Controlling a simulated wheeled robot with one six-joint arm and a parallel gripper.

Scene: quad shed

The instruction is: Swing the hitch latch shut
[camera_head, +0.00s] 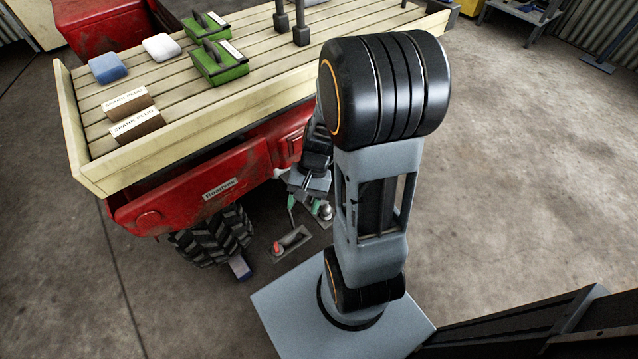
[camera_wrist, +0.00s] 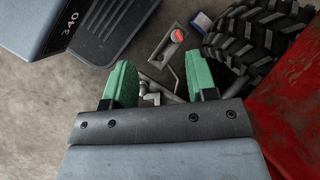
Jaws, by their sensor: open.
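The hitch (camera_head: 293,241) sits low beside the red quad, a grey metal plate with a round red part (camera_head: 278,247) on it. In the wrist view the red part (camera_wrist: 177,36) lies beyond my fingertips, with thin grey bars (camera_wrist: 172,75) running back from the plate. I cannot tell for sure which bar is the latch. My gripper (camera_head: 306,206) is over the near end of the hitch, pointing down. In the wrist view its green fingers (camera_wrist: 160,72) are apart, with a small grey metal fitting (camera_wrist: 150,97) between them. Whether they touch it is unclear. My arm hides part of the hitch area.
A black knobbly tyre (camera_wrist: 252,40) and a red body panel (camera_wrist: 290,110) stand close on the right in the wrist view. The concrete floor at right is clear.

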